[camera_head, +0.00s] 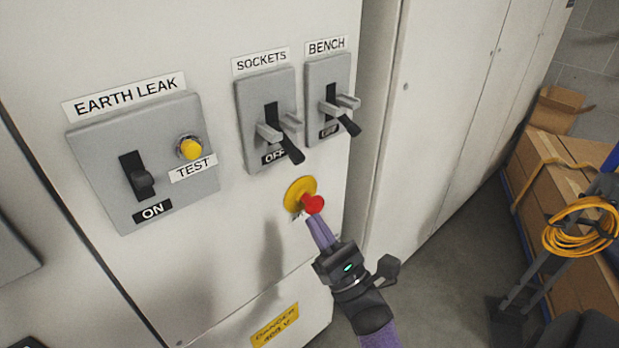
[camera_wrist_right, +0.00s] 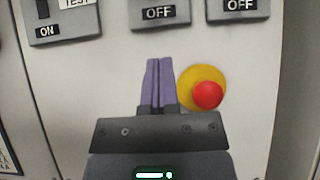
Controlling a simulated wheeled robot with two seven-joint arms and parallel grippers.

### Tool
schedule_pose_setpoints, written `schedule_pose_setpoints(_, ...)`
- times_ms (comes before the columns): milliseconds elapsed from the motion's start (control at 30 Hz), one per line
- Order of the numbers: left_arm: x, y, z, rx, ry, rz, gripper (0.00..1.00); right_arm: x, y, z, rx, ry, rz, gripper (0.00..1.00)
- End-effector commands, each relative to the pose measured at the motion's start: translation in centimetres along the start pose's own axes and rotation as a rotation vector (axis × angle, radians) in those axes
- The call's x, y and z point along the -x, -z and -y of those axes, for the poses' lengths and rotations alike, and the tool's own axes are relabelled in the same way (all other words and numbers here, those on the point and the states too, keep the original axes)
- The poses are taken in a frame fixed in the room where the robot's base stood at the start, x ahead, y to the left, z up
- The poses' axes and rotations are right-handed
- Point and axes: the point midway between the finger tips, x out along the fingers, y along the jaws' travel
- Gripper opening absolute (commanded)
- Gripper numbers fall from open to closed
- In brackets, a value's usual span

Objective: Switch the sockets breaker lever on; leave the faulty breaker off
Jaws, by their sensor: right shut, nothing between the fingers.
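The SOCKETS breaker (camera_head: 268,118) is a grey plate on the cabinet front. Its black lever (camera_head: 291,148) points down, with OFF showing below it. The BENCH breaker (camera_head: 327,98) to its right also has its lever (camera_head: 347,122) down at OFF. In the right wrist view the OFF labels of the SOCKETS breaker (camera_wrist_right: 158,12) and the BENCH breaker (camera_wrist_right: 240,5) show at the top. My right gripper (camera_head: 315,222) has its purple fingers shut and empty, below the SOCKETS breaker. The fingers (camera_wrist_right: 157,82) show just left of a red button in the wrist view. My left gripper is not in view.
The red button (camera_head: 313,204) on a yellow disc is close to my right fingertips. The EARTH LEAK unit (camera_head: 95,170), at ON, has a yellow TEST button (camera_head: 189,147). Boxes (camera_head: 567,190) and a coiled yellow cable (camera_head: 580,228) stand at the right. Floor between is clear.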

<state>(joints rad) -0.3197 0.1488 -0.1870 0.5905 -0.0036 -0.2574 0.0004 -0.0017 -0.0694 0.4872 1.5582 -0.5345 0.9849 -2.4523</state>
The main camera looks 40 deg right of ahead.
Motion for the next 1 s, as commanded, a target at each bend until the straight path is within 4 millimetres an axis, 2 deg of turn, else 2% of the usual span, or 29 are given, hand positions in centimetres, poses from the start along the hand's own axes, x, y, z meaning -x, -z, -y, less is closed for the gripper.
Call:
schedule_pose_setpoints(33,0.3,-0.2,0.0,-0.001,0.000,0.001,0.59,-1.3,-0.2,0.0,0.000,-0.002,0.005,0.00)
schedule_pose_setpoints(300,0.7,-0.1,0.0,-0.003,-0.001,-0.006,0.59,-7.1,-0.1,0.0,-0.004,0.001,0.001,0.00)
schedule_pose_setpoints(400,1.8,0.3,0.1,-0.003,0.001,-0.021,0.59,-7.6,-2.1,0.0,-0.003,0.000,0.000,0.00)
schedule_pose_setpoints(533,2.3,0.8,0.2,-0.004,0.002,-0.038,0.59,-7.8,-3.4,0.0,-0.004,0.000,-0.002,0.00)
schedule_pose_setpoints(1000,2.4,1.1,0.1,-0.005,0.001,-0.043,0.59,-7.8,-3.8,0.0,-0.006,0.002,-0.005,0.00)
